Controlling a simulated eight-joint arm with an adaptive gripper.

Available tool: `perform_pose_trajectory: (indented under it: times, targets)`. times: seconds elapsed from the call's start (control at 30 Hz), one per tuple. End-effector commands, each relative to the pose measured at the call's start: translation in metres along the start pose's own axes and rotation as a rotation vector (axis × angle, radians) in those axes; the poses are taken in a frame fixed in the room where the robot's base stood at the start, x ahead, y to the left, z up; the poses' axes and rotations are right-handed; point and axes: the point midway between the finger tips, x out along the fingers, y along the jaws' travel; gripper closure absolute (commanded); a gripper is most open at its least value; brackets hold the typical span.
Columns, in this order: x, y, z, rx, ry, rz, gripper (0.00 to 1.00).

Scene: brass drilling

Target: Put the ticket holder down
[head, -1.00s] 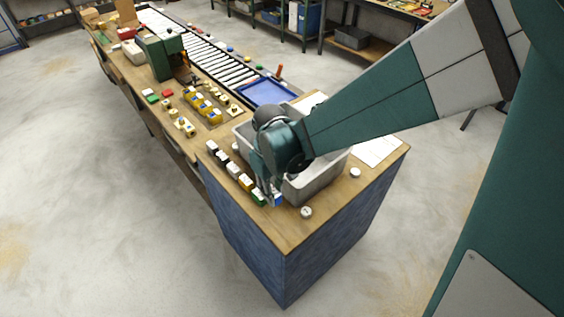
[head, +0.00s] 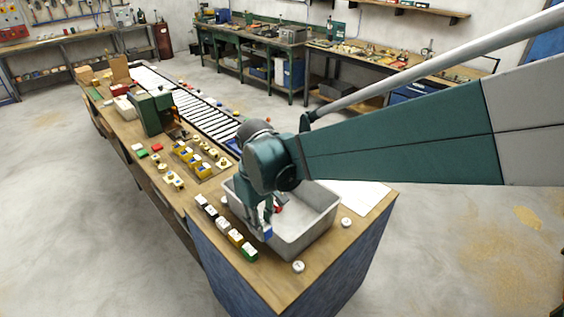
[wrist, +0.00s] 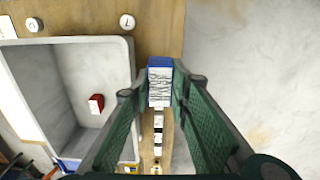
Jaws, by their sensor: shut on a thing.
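The ticket holder appears to be the small blue block with a printed white face (wrist: 160,82), seen between my fingertips in the wrist view. Its blue side (head: 267,232) also shows in the head view, by the near-left wall of the grey bin. My gripper (head: 259,222) is shut on it, pointing down, with the green fingers (wrist: 161,92) on either side in the wrist view. In the head view the block appears raised beside the green block (head: 249,253) that ends a row. Its lower side and exact height are hard to tell.
The grey bin (head: 318,228) holds a red block (wrist: 96,103). A row of small coloured blocks (head: 222,228) lies along the bench's left edge. Two white round pieces, one near the front (head: 298,267), one at right (head: 346,222), sit by the bin. Bare wood lies around them.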

Motion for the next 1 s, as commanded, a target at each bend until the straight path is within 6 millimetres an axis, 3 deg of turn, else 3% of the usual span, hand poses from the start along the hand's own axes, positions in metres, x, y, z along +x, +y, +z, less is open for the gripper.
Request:
perform_pose_trajectory:
  times: [0.47, 1.0]
  targets:
    - [-0.003, 0.037, -0.039, 0.002, 0.000, 0.000, 0.94]
    - [-0.002, 0.128, -0.113, 0.001, 0.000, 0.000, 0.94]
